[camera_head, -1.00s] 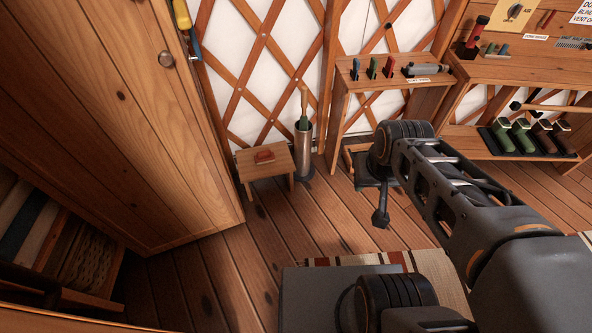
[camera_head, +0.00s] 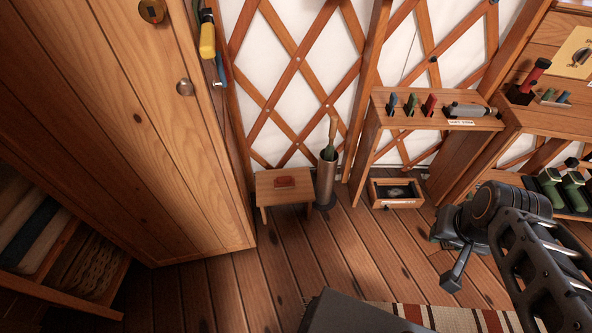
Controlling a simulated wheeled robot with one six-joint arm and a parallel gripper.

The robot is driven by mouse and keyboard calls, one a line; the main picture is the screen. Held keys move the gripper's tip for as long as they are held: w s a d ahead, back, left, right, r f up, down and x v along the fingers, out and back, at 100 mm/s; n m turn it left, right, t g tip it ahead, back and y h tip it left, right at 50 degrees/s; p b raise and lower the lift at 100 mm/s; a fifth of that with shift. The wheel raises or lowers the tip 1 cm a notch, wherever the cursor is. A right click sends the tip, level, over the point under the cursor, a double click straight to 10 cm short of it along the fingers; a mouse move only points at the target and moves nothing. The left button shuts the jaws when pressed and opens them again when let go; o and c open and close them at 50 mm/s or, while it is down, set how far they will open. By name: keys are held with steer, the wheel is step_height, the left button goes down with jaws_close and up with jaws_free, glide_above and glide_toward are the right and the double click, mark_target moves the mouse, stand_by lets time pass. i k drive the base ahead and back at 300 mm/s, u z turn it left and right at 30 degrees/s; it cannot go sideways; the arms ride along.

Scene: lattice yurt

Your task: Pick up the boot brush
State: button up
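A small red-brown block (camera_head: 285,182), which looks like the boot brush, lies on top of a low wooden stool (camera_head: 268,194) near the lattice wall. It is too small to make out bristles. My gripper (camera_head: 454,279) hangs above the floor at the right, well apart from the stool and the block. Its fingers are dark and seen nearly edge on, so I cannot tell whether they are open. I see nothing held in it.
A metal cylinder (camera_head: 326,184) with a wooden-handled item stands right of the stool. A wooden box (camera_head: 397,193) sits on the floor under a shelf (camera_head: 400,111). A cabinet (camera_head: 126,133) fills the left. Green boots (camera_head: 572,191) stand far right. Floor before the stool is clear.

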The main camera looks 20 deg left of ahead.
mark_target(283, 183)
steer(key=u, duration=0.25)
steer(key=i, duration=0.9)
steer(key=u, duration=1.3)
steer(key=i, duration=0.6)
steer(key=u, duration=0.6)
